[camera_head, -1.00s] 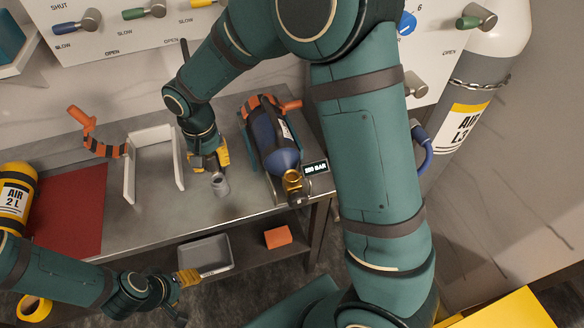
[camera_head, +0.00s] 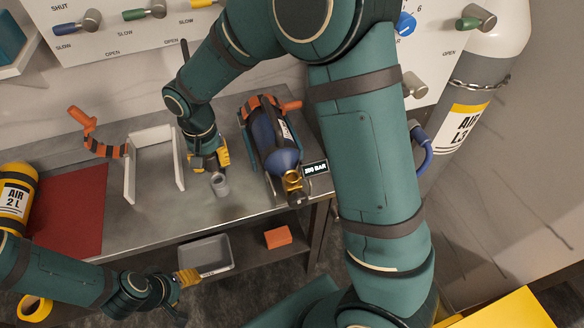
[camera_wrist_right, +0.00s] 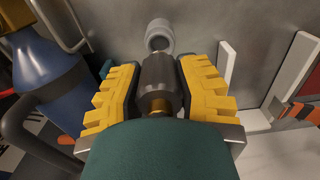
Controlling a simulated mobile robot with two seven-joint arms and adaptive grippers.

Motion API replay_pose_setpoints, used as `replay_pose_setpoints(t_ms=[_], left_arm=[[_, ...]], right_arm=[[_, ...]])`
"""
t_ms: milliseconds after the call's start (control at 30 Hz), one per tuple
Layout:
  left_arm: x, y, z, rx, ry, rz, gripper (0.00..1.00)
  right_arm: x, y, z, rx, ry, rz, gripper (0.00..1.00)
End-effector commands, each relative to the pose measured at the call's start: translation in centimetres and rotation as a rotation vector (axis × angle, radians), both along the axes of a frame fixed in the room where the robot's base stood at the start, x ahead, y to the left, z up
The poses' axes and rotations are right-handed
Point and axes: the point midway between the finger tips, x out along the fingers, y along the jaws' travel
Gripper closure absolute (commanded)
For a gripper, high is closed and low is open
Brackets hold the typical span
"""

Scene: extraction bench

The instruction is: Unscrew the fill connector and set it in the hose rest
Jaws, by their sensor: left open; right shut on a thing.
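My right gripper (camera_head: 216,168) is shut on the fill connector (camera_wrist_right: 158,80), a dark cylinder with a brass end, held between yellow fingers. The hose rest, a grey open cup (camera_head: 220,185), stands on the bench close to the gripper. In the right wrist view the cup (camera_wrist_right: 159,35) lies just beyond the connector's far end; I cannot tell whether they touch. The blue cylinder (camera_head: 275,145) with its brass valve (camera_head: 292,180) lies to the right, apart from the connector. My left gripper (camera_head: 182,292) is open and empty, low in front of the bench.
A white frame (camera_head: 130,180) and an orange strap (camera_head: 100,148) are left of the cup. A red mat (camera_head: 75,210) and yellow air cylinder (camera_head: 14,195) are further left. A display (camera_head: 315,168) is beside the valve. A grey bin (camera_head: 205,254) and orange block (camera_head: 278,237) sit below.

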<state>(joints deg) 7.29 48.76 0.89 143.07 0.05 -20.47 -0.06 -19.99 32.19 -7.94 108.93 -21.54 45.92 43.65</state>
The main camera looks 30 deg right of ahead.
Motion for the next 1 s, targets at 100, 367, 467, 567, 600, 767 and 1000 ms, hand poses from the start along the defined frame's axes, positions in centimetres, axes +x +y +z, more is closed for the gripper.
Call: replay_pose_setpoints(t_ms=[100, 367, 467, 567, 600, 767, 1000], left_arm=[[0.0, 0.0, 0.0, 0.0, 0.0, 0.0, 0.43], [0.0, 0.0, -0.4, 0.0, 0.0, 0.0, 0.43], [0.0, 0.0, -0.5, 0.0, 0.0, 0.0, 0.43], [0.0, 0.0, -0.7, 0.0, 0.0, 0.0, 0.43], [0.0, 0.0, -0.7, 0.0, 0.0, 0.0, 0.43], [0.0, 0.0, -1.0, 0.0, 0.0, 0.0, 0.43], [0.0, 0.0, -1.4, 0.0, 0.0, 0.0, 0.43]], right_arm=[[0.0, 0.0, 0.0, 0.0, 0.0, 0.0, 1.0], [0.0, 0.0, -0.5, 0.0, 0.0, 0.0, 1.0], [0.0, 0.0, -0.7, 0.0, 0.0, 0.0, 1.0], [0.0, 0.0, -0.9, 0.0, 0.0, 0.0, 1.0], [0.0, 0.0, -1.0, 0.0, 0.0, 0.0, 1.0], [0.0, 0.0, -1.4, 0.0, 0.0, 0.0, 1.0], [0.0, 0.0, -1.9, 0.001, -0.001, 0.0, 1.0]])
